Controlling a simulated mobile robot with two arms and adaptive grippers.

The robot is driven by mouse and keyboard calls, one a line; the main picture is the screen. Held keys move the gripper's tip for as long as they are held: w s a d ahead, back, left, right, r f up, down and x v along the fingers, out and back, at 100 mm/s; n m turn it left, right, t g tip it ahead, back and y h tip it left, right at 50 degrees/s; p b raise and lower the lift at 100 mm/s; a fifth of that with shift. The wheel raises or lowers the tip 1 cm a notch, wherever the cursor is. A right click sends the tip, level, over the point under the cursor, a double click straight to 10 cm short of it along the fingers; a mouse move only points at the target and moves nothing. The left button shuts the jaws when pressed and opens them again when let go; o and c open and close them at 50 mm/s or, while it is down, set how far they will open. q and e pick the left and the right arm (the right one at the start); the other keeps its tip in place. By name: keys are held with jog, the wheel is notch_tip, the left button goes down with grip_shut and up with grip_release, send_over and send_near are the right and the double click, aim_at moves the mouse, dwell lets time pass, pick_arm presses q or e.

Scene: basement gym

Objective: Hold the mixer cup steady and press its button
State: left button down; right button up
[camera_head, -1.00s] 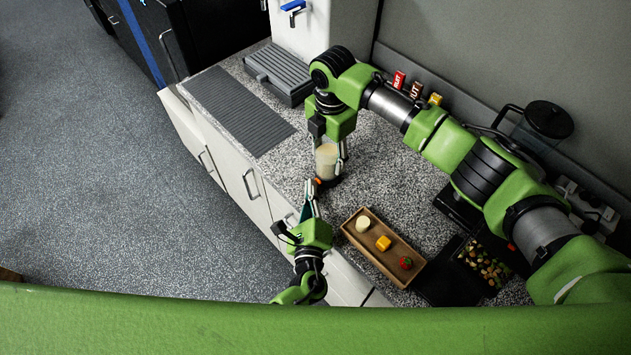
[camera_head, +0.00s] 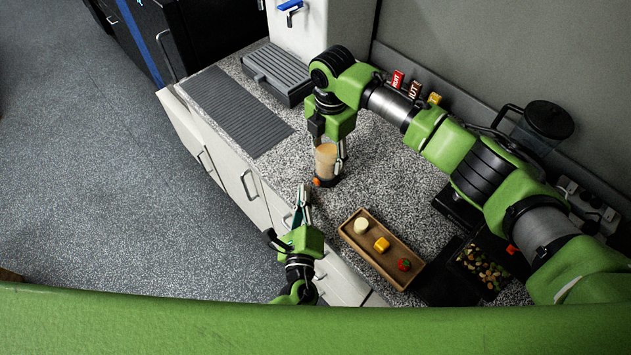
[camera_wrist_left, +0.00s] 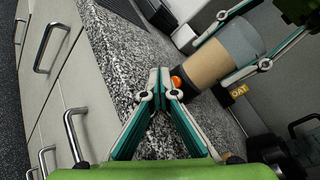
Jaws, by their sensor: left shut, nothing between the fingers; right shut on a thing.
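The mixer cup (camera_head: 326,160) stands upright on the speckled counter, with tan contents and a dark base. Its orange button (camera_head: 317,182) is low on the side facing my left gripper. My right gripper (camera_head: 330,156) reaches down from above and is shut around the cup. My left gripper (camera_head: 302,192) is shut and empty at the counter's front edge, a short gap from the button. In the left wrist view, the cup (camera_wrist_left: 208,62) is between my right gripper's fingers, and the orange button (camera_wrist_left: 177,82) shows just beyond my left fingertips (camera_wrist_left: 160,80).
A wooden tray (camera_head: 351,238) holding a pale, a yellow and a red piece lies right of my left gripper. A dark tray of mixed bits (camera_head: 480,268) is farther right. A grey ribbed mat (camera_head: 238,112) and bare counter lie left of the cup.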

aim_at(293, 204)
pick_arm(q)
jog(key=shift+s+a, duration=1.2)
pick_arm(e)
jog(key=shift+s, duration=0.1)
jog(key=shift+f, duration=0.1)
jog(key=o, duration=1.6)
jog(key=shift+c, duration=0.2)
